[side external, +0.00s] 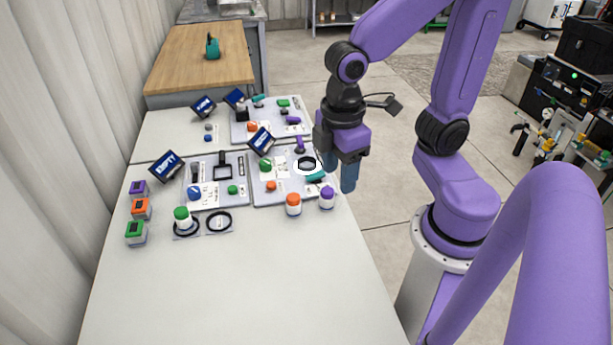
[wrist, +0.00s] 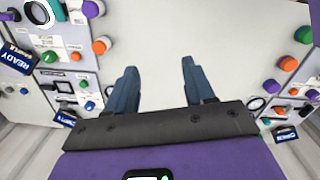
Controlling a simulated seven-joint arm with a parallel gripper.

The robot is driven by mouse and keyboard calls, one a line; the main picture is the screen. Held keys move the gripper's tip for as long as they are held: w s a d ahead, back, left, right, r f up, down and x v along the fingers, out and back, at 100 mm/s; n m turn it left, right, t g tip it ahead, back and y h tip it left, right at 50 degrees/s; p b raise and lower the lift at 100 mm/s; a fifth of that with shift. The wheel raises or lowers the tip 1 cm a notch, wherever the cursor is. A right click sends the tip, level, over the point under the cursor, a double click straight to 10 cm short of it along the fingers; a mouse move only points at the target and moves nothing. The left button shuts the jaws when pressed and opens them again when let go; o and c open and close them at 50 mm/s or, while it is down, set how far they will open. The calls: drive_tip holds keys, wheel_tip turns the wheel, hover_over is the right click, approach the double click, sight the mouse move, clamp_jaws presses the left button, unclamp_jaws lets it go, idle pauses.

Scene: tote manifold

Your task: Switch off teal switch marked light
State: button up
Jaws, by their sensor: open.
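A teal switch (side external: 315,176) sits on the right-hand near panel (side external: 262,198), just below a white-and-black ring. A teal piece (wrist: 60,10) also shows at the top left of the wrist view, beside the white ring. I cannot read a "light" label on it. Another teal part (side external: 259,98) is on the far panel. My gripper (side external: 339,181) points down, open and empty, just right of the near teal switch in the side view. In the wrist view my gripper (wrist: 159,66) has its blue fingers apart over bare white table, with nothing between them.
An orange-topped jar (side external: 293,204) and a purple-topped jar (side external: 327,198) stand in front of the panel, near my gripper. Blue signs, including an "EMPTY" sign (side external: 168,167), stand among the panels. Green, orange and purple blocks line the left. The table front is clear.

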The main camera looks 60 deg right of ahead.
drive_tip(key=w+d+m+h, duration=0.1)
drive_tip(key=w+d, duration=0.1)
drive_tip(key=w, duration=0.7)
drive_tip(key=m+g+h, duration=0.2)
drive_tip(key=g, duration=0.1)
approach(315, 175)
drive_tip(key=x, duration=0.8)
drive_tip(key=shift+w, duration=0.1)
drive_tip(key=shift+d, duration=0.1)
clamp_jaws()
